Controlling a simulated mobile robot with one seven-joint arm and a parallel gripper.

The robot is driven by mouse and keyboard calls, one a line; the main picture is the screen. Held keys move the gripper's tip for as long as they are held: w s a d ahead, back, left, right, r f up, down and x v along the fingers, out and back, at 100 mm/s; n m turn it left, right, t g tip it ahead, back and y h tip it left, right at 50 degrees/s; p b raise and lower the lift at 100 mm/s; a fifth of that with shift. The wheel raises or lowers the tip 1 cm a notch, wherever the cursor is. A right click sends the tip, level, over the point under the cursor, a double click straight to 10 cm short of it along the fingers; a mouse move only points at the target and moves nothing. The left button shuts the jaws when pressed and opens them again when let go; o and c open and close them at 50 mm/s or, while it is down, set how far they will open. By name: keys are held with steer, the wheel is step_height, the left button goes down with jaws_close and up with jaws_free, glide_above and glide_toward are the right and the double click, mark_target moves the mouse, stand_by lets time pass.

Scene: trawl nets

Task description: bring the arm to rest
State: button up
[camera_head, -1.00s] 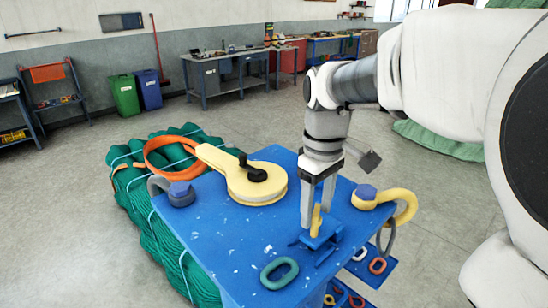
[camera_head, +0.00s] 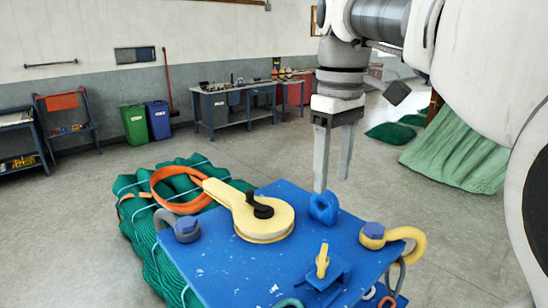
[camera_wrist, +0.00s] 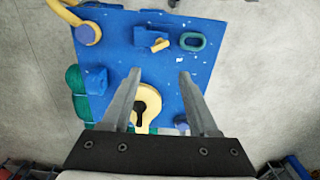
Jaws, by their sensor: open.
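My gripper (camera_head: 332,190) is raised above the back right part of the blue table (camera_head: 215,270). In the wrist view my gripper (camera_wrist: 157,72) has its two fingers apart with nothing between them. A yellow pin-like piece (camera_head: 322,261) stands in a blue holder (camera_head: 330,276) on the table, clear of my fingers. The same yellow piece (camera_wrist: 159,45) shows in the wrist view. A yellow block with a black knob (camera_head: 260,215) lies on the table to the left of my gripper.
Shackles with blue bolt heads sit at the table's left (camera_head: 186,228) and right (camera_head: 373,231) edges. Green netting (camera_head: 150,235) lies left of the table. Open floor lies behind.

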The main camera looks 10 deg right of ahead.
steer(key=shift+r, duration=0.65)
steer(key=s+f+m+t+b, duration=0.1)
steer(key=s+f+m+t, duration=0.4)
steer(key=s+f, duration=0.8)
step_height(320, 180, down, 4)
steer(key=shift+s+f+m+t, duration=0.1)
steer(key=shift+s+m+t, duration=0.15)
steer(key=shift+m, duration=0.85)
